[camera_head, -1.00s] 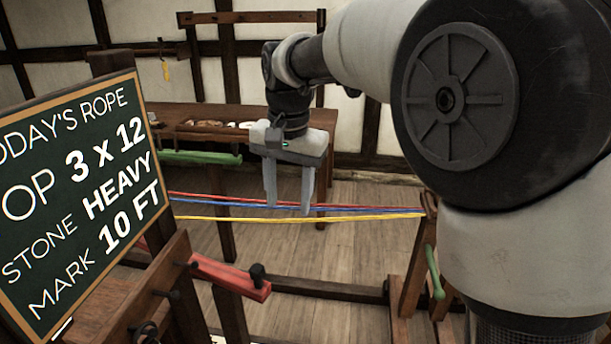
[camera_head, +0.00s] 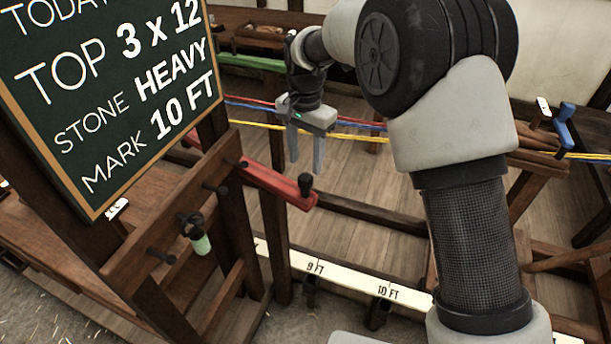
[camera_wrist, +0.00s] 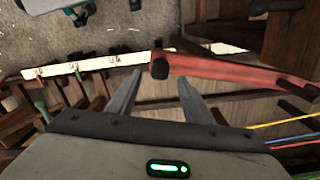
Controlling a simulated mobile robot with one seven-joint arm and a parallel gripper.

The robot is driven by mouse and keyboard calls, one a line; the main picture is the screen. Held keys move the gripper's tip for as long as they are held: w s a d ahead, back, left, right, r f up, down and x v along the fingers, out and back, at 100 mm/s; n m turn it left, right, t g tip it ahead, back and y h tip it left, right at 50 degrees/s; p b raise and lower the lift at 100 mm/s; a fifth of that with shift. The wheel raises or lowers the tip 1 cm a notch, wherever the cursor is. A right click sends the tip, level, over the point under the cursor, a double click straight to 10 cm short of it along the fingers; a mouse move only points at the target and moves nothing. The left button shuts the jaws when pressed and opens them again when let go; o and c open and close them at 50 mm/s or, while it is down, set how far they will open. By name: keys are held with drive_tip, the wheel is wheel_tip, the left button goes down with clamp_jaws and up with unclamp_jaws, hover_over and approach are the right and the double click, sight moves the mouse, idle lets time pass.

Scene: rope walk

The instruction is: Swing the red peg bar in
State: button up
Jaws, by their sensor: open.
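The red peg bar (camera_head: 268,182) sticks out to the right from a dark wooden post beside the chalkboard in the head view. A black knob (camera_head: 305,184) stands at its free end. My gripper (camera_head: 305,165) is open and empty, fingers pointing down, above and behind the bar's free end. In the wrist view the red bar (camera_wrist: 225,72) runs from upper middle to the right, and its black knob (camera_wrist: 159,69) lies just beyond the gap between my open fingers (camera_wrist: 160,82). My gripper appears apart from the bar.
A chalkboard (camera_head: 105,95) stands at the left. Red, blue and yellow strands (camera_head: 350,130) stretch behind my gripper. A white marked rail (camera_head: 340,277) lies low in front. A green bar (camera_head: 250,62) is at the back, and a blue handle (camera_head: 565,125) is at the right.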

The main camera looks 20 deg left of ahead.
sight(305, 176)
wheel_tip(305, 176, down, 6)
idle(0.4)
clamp_jaws()
